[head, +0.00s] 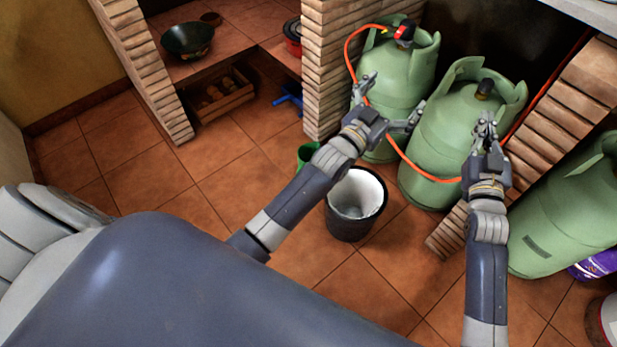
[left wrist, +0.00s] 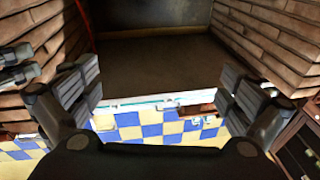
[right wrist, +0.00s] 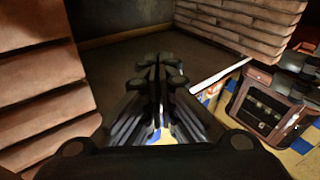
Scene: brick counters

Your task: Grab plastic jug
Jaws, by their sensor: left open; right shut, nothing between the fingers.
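I cannot pick out a plastic jug with certainty. A purple container (head: 594,265) with white markings lies partly hidden at the right edge in the head view. A small green object (head: 307,154) shows partly behind my left forearm. My left gripper (head: 391,103) is open and empty, in front of the rear gas cylinder in the head view. Its spread fingers show in the left wrist view (left wrist: 160,92). My right gripper (head: 487,124) is shut and empty, over the middle gas cylinder in the picture. Its fingers are together in the right wrist view (right wrist: 155,78).
Green gas cylinders (head: 441,143) with an orange hose stand between brick pillars (head: 328,65). Another cylinder (head: 565,225) leans at right. A black bucket (head: 352,222) stands below my left arm. A wooden crate (head: 222,101) is at the back left. Tiled floor at left is clear.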

